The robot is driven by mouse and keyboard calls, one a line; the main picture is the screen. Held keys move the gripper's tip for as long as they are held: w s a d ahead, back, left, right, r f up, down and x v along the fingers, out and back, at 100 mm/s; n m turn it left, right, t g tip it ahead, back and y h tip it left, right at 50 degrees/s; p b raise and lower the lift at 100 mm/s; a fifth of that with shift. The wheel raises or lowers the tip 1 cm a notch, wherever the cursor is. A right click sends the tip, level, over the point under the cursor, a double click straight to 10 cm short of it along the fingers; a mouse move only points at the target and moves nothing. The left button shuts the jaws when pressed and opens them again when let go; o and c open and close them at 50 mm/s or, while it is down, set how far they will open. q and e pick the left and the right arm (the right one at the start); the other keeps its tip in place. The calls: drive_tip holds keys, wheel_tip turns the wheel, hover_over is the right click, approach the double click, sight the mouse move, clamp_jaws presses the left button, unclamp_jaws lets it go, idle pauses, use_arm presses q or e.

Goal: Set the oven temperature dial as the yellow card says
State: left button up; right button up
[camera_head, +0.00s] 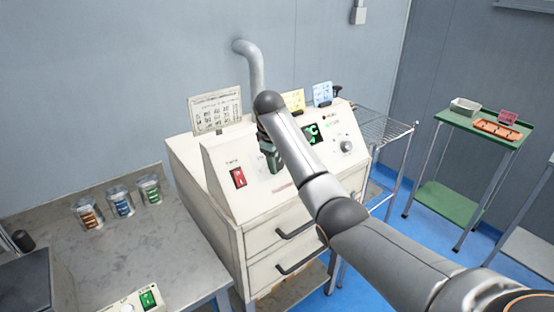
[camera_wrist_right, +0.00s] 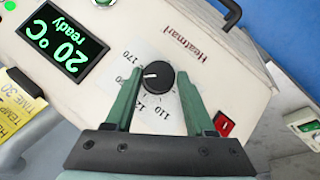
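The temperature dial (camera_wrist_right: 161,78) is a black round knob with a white pointer mark, set in a ring of printed numbers on the cream oven panel. In the right wrist view its mark points left; 110 and 170 are readable around it. My right gripper (camera_wrist_right: 158,84) is open, one green finger on each side of the dial. In the head view the gripper (camera_head: 272,162) and arm hide the dial. The yellow card (camera_head: 293,100) stands on top of the oven (camera_head: 270,205); the right wrist view cuts it off, showing "TIME 30". My left gripper is out of view.
A green display (camera_wrist_right: 62,42) reads 20 °C ready. A red switch (camera_head: 238,177), another knob (camera_head: 346,146), a blue card (camera_head: 322,93) and a printed sheet (camera_head: 215,110) are also on the oven. Jars (camera_head: 121,203) stand on the left bench; a green cart (camera_head: 484,125) stands at right.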

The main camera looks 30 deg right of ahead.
drive_tip(key=o, duration=0.4)
drive_tip(key=shift+c, duration=0.2)
drive_tip(key=shift+r, duration=0.15)
drive_tip(key=v, duration=1.2)
drive_tip(key=shift+s, duration=0.1)
